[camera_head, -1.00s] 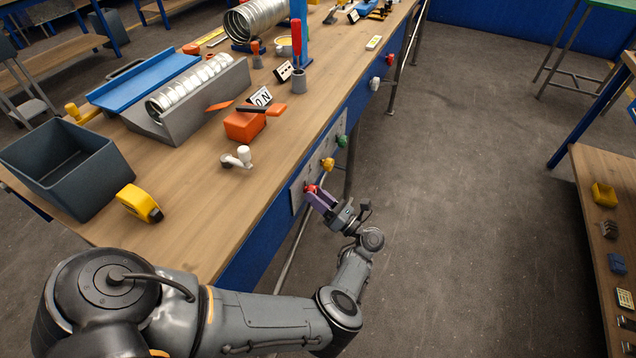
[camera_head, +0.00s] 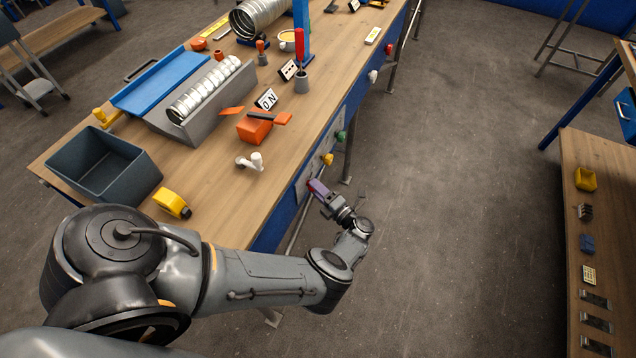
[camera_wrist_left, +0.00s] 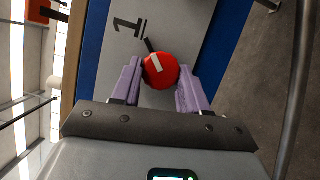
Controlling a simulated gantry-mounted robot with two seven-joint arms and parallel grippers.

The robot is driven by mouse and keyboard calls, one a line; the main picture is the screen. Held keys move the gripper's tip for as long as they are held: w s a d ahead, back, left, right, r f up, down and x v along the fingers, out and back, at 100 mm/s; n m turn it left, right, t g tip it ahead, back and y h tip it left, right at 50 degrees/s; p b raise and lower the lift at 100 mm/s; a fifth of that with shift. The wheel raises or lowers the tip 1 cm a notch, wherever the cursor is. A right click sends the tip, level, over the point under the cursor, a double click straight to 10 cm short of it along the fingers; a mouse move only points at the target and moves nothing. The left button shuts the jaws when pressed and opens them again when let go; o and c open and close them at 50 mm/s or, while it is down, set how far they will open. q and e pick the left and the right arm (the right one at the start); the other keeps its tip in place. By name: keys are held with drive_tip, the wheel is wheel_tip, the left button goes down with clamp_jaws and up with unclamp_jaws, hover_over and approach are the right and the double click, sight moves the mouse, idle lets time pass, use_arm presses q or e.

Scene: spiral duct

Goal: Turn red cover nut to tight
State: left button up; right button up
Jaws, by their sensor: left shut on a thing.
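The red cover nut (camera_wrist_left: 160,71) is a round red knob with a pale bar mark on its face. It sits on a light grey panel (camera_wrist_left: 118,42) on the bench's front side, beside a black "1" and a short black line. My left gripper (camera_wrist_left: 159,88) has its two purple fingers on either side of the nut and is shut on it. In the head view the left gripper (camera_head: 318,188) reaches the bench front, and its fingers mostly hide the nut. My right gripper is not in view.
Along the same bench front are a yellow knob (camera_head: 328,160), a green knob (camera_head: 341,137) and a white knob (camera_head: 373,76). The bench top (camera_head: 215,205) holds a grey bin (camera_head: 103,170), a tape measure (camera_head: 172,204) and an orange box (camera_head: 254,128).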

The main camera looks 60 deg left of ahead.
use_arm(q)
drive_tip(key=shift+r+m+h+p, duration=0.15)
drive_tip(key=shift+m+h+p, duration=0.7)
drive_tip(key=shift+m, duration=0.65)
drive_tip(key=shift+r+m+h+p, duration=0.15)
drive_tip(key=shift+m+h+p, duration=0.4)
drive_tip(key=shift+m+p, duration=0.75)
drive_tip(key=shift+m, duration=0.3)
drive_tip(key=o, duration=1.1)
drive_tip(key=shift+c, duration=0.2)
